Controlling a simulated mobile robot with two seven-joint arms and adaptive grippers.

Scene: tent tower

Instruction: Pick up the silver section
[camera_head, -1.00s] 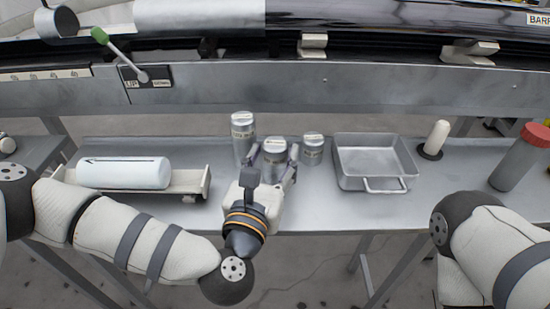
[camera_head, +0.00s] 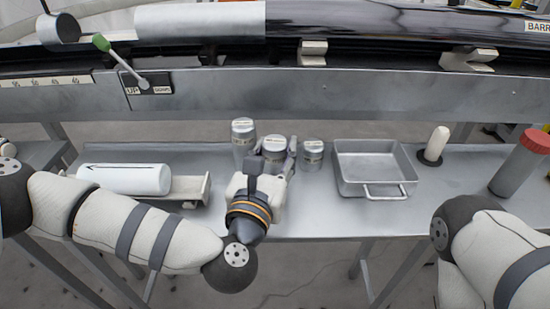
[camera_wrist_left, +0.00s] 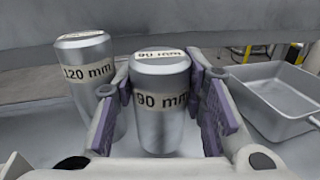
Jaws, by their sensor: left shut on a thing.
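Three silver cylindrical sections stand in a group at the middle of the metal bench (camera_head: 310,215). My left gripper (camera_head: 274,163) is shut on the middle one, the 90 mm section (camera_head: 274,143). In the left wrist view this section (camera_wrist_left: 162,115) is upright between the purple-padded fingers (camera_wrist_left: 165,105). The taller 120 mm section (camera_head: 243,135) stands to its left and also shows in the left wrist view (camera_wrist_left: 90,95). A shorter section (camera_head: 312,156) stands to its right in the head view; its label is too small to read. My right gripper is out of view.
A shallow metal tray (camera_head: 373,147) lies right of the sections. Beyond it are a pale upright peg (camera_head: 437,144) and a grey bottle with a red cap (camera_head: 519,163). A white cylinder (camera_head: 125,179) rests on a holder at left. A large metal beam (camera_head: 300,98) runs behind the bench.

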